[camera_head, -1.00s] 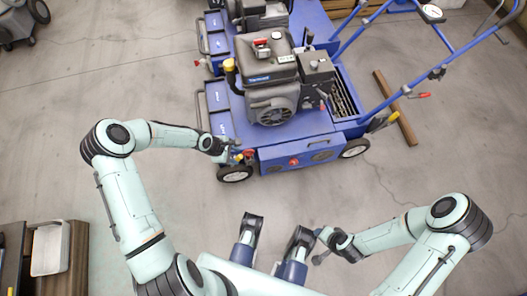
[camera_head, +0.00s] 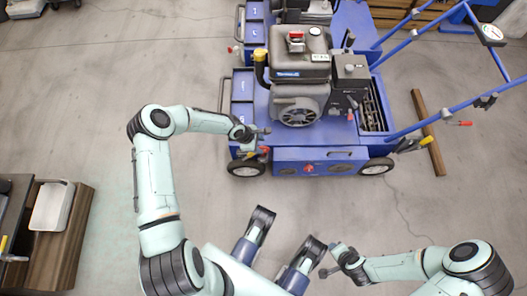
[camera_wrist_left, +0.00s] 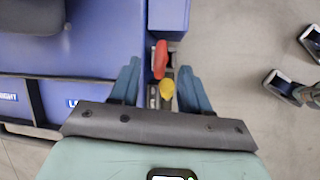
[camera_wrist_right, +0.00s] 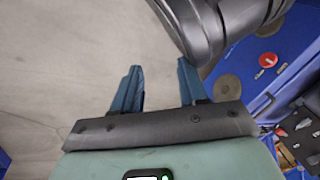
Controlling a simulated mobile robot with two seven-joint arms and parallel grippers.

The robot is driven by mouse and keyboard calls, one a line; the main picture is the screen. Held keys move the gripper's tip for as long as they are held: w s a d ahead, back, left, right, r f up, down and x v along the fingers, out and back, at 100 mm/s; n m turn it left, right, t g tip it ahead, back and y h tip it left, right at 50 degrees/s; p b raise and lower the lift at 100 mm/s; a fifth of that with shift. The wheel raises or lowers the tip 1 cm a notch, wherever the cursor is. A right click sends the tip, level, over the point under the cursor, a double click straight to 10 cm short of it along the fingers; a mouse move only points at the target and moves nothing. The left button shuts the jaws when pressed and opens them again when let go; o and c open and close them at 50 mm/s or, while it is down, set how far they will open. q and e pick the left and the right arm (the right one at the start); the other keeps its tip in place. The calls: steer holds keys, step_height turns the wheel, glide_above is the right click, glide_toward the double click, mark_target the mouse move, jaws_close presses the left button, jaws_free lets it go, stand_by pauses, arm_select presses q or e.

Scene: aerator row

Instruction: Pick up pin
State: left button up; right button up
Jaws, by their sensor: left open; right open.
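No part is marked as the pin. The small parts at the blue machine's near left corner are a red-ended one (camera_wrist_left: 160,58) and a yellow-ended one (camera_wrist_left: 167,89); I cannot tell which is the pin. My left gripper (camera_head: 262,133) is at this corner. In the left wrist view, its open fingers (camera_wrist_left: 160,68) stand on either side of the two coloured ends, with gaps beside them. Whether it touches either is unclear. My right gripper (camera_head: 328,267) is low, away from the machine. In the right wrist view it is open and empty (camera_wrist_right: 158,68) above floor.
The blue machine (camera_head: 318,160) carries a grey engine (camera_head: 299,85) and has a blue handle frame (camera_head: 450,113) at right. A second machine stands behind it. A wooden beam (camera_head: 428,132) lies at right. A white bin (camera_head: 52,205) sits on a wooden unit at left. Floor between is clear.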

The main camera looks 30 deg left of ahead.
mark_target(264, 147)
arm_select(q)
steer(key=b+x, duration=0.1)
steer(key=x, duration=0.3)
steer(key=shift+d+r+b, duration=0.1)
steer(key=shift+d+b, duration=0.05)
steer(key=shift+b, duration=0.2)
steer(key=shift+w+d+f, duration=0.15)
steer(key=shift+w+f, duration=0.05)
steer(key=shift+f, duration=0.15)
jaws_close()
arm_select(e)
steer(key=shift+g, duration=0.9)
steer(key=s+f, duration=0.2)
steer(key=s, duration=0.1)
steer(key=s+f, duration=0.1)
steer(key=shift+s+d+f, duration=0.15)
steer(key=shift+d+f, duration=0.1)
steer(key=shift+d, duration=0.05)
arm_select(q)
steer(key=shift+r, duration=0.2)
arm_select(e)
steer(key=shift+r, duration=0.1)
